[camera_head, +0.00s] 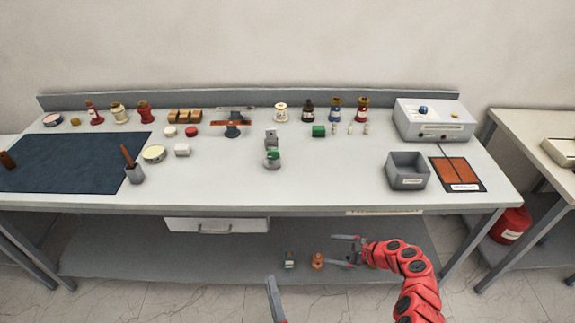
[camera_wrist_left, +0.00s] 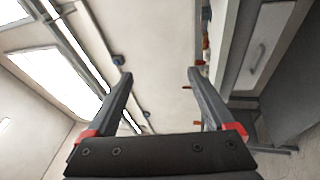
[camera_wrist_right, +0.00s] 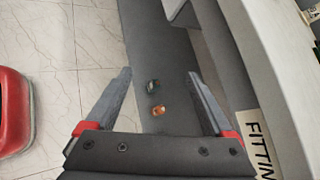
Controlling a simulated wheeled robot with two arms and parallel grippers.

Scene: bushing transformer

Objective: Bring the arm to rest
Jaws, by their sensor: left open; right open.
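My right arm (camera_head: 408,268) is red and reaches in from the lower right, in front of the workbench. My right gripper (camera_head: 333,250) is open and empty, below the tabletop's front edge; its spread fingers also show in the right wrist view (camera_wrist_right: 160,74). My left gripper shows only as one grey finger (camera_head: 274,297) at the bottom middle of the head view. In the left wrist view its two fingers (camera_wrist_left: 159,75) are apart with nothing between them. The rest of my left arm is out of the head view.
The workbench (camera_head: 330,180) holds a blue mat (camera_head: 75,160), a grey bin (camera_head: 408,170), a white instrument box (camera_head: 433,120) and several small parts. A green-and-white part (camera_head: 289,260) and an orange part (camera_head: 317,261) are on the lower shelf. A red container (camera_head: 510,225) stands at right.

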